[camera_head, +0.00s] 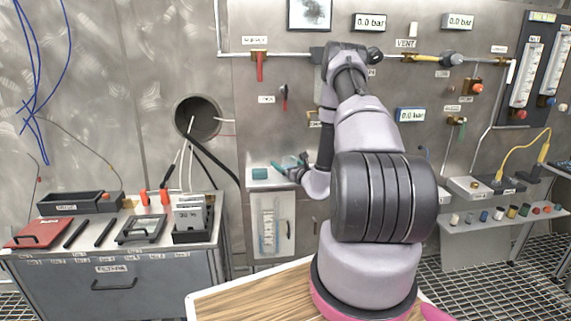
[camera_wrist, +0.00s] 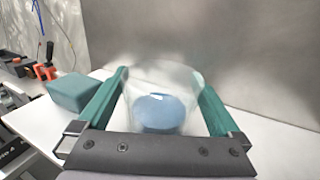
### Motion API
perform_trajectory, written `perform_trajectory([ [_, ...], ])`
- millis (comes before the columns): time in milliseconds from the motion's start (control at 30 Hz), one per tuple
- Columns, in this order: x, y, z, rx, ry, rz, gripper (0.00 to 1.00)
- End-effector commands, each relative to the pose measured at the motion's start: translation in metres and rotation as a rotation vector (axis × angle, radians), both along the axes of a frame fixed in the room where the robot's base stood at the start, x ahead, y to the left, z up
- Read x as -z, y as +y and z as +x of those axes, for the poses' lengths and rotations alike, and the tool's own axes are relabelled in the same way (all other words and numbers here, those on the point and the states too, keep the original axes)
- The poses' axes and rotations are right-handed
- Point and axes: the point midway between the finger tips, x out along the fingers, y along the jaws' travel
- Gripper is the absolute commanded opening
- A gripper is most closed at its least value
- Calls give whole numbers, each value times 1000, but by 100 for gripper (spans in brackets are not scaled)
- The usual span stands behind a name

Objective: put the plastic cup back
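The plastic cup (camera_wrist: 183,76) is clear and shows between my gripper's two teal fingers in the wrist view, with a round blue patch seen through it. My gripper (camera_wrist: 160,80) has a finger against each side of the cup. The cup is over or on a white shelf surface (camera_wrist: 255,135); I cannot tell whether its base touches. In the head view my gripper (camera_head: 288,166) is low at the wall by a small shelf, and the cup cannot be made out there.
A teal block (camera_wrist: 80,92) lies on the shelf left of my gripper; it also shows in the head view (camera_head: 260,173). The metal wall stands close behind. A tool bench (camera_head: 115,245) is at the left; a ledge with several small jars (camera_head: 497,213) is at the right.

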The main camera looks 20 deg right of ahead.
Motion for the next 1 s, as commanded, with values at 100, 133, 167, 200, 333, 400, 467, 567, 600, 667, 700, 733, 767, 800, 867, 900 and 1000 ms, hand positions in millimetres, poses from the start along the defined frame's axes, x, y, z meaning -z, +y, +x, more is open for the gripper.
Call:
perform_trajectory([
  [100,0,0,0,0,0,0,100],
  [133,0,0,0,0,0,0,100],
  [167,0,0,0,0,0,0,100],
  [200,-1,0,0,0,0,0,100],
  [333,-2,-1,-8,0,3,1,100],
  [400,-2,-3,-18,2,4,2,100],
  [467,-2,-5,-30,3,4,2,100],
  [567,-2,-7,-53,4,4,4,100],
  [600,-2,-8,-62,3,4,3,100],
  [667,-2,-9,-75,3,4,3,100],
  [700,-2,-10,-83,4,4,4,100],
  [733,-2,-11,-88,3,3,3,100],
  [767,-2,-11,-93,3,3,3,100],
  [800,-3,-12,-99,4,3,3,100],
  [867,-3,-13,-107,2,3,1,100],
  [900,-3,-13,-111,2,3,2,100],
  [1000,-3,-14,-117,2,1,1,100],
])
